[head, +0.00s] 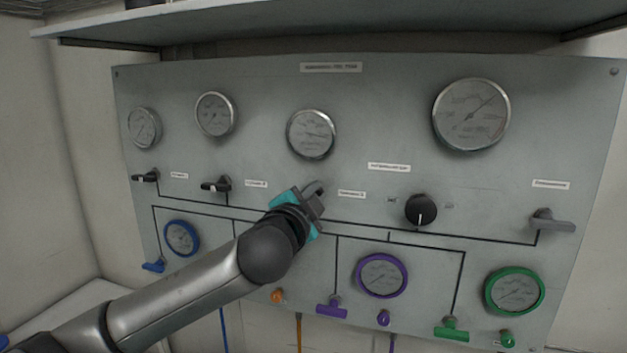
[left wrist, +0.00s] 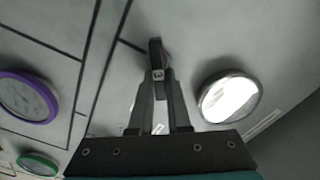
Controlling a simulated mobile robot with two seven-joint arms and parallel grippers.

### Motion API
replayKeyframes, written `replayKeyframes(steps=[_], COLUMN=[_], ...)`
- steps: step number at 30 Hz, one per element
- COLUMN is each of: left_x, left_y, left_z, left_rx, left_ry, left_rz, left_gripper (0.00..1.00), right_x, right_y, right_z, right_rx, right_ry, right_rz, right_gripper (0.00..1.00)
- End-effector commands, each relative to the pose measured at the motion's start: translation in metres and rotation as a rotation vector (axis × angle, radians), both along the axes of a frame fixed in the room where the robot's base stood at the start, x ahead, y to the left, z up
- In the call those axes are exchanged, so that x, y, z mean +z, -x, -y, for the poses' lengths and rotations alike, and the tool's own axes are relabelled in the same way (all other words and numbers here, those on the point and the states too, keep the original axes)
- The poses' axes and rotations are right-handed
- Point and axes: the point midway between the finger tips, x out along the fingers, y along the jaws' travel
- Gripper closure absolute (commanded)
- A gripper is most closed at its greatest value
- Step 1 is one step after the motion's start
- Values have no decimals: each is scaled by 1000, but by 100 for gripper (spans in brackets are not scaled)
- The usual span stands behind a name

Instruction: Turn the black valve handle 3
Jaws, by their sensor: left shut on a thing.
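My left gripper (head: 314,190) is at the panel (head: 400,120), below the middle upper gauge (head: 311,134). In the left wrist view the fingers of the left gripper (left wrist: 158,80) are closed on a black valve handle (left wrist: 155,48). This is the third handle in the row from the left. The first handle (head: 145,177) and second handle (head: 216,185) lie roughly level to the left. My right gripper is not in view.
A round black knob (head: 420,210) and a grey lever (head: 552,221) are to the right. Below are purple (head: 381,276), green (head: 514,291) and blue (head: 182,238) ringed gauges with coloured valves. A shelf (head: 300,22) juts out above the panel.

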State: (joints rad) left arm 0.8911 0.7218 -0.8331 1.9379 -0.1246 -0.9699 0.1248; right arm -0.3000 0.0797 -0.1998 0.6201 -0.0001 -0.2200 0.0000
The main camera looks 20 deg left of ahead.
Motion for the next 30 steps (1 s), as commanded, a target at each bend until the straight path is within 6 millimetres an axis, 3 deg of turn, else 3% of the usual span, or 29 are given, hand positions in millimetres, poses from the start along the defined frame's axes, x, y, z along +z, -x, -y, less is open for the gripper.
replayKeyframes(steps=[15,30], left_x=[-6,-10], left_y=[0,0], left_z=[2,3], left_rx=[0,0], left_ry=[-438,-602], left_rz=[10,18], left_gripper=[100,100], right_x=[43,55], right_y=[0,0], right_z=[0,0], right_rx=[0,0], right_ry=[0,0], right_rz=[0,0], right_gripper=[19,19])
